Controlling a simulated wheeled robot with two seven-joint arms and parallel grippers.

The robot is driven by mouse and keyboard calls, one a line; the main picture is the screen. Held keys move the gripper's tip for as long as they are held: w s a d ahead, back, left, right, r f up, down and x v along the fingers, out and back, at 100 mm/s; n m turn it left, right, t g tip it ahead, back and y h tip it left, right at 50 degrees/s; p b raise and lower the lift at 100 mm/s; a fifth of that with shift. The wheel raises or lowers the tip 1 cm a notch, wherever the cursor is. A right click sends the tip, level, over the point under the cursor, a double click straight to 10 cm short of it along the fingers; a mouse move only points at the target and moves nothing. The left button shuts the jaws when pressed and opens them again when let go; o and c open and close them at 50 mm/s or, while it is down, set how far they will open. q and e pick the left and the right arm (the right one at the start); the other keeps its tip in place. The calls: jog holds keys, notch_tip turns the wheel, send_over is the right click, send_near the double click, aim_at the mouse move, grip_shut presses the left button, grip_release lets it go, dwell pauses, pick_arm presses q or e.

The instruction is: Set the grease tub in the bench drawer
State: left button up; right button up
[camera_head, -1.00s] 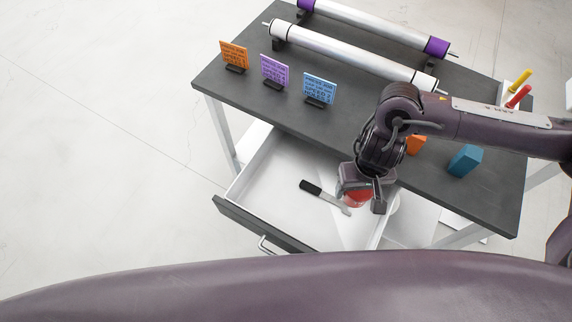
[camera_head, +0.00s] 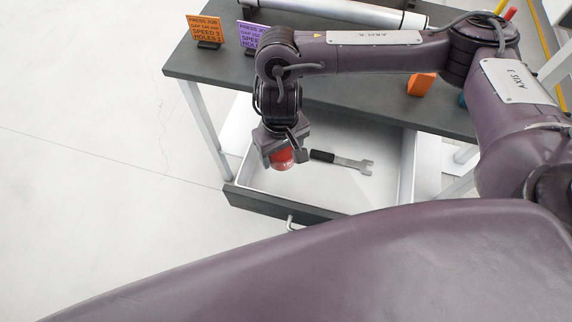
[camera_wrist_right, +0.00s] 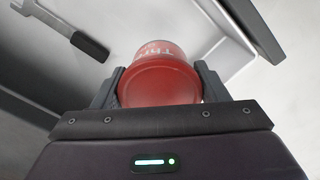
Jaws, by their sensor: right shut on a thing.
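My right gripper (camera_head: 282,150) is shut on the red grease tub (camera_head: 282,160), over the left part of the open bench drawer (camera_head: 262,179). In the right wrist view the tub (camera_wrist_right: 160,83) sits between both fingers, its red round end toward the camera and pale lettering on its side. I cannot tell whether the tub touches the drawer floor. The drawer is white inside with a dark front. A wrench with a black handle (camera_head: 322,156) lies in it, right of the tub; it also shows in the right wrist view (camera_wrist_right: 88,45). My left gripper is not in view.
The dark bench top (camera_head: 350,105) stands behind the drawer. On it are an orange card (camera_head: 206,31), a purple card (camera_head: 249,35), a roller (camera_head: 365,13) and an orange block (camera_head: 421,84). The drawer floor in front of the wrench is clear.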

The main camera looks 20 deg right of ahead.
jog(key=b, duration=0.2)
send_over(283, 178)
notch_tip(283, 178, down, 6)
jog(key=shift+r, duration=0.1)
jog(key=shift+w+a+f+b, duration=0.1)
jog(key=shift+f+b, duration=0.8)
jog(key=shift+f, duration=1.35)
jog(key=shift+r, duration=0.1)
jog(key=o, duration=1.1)
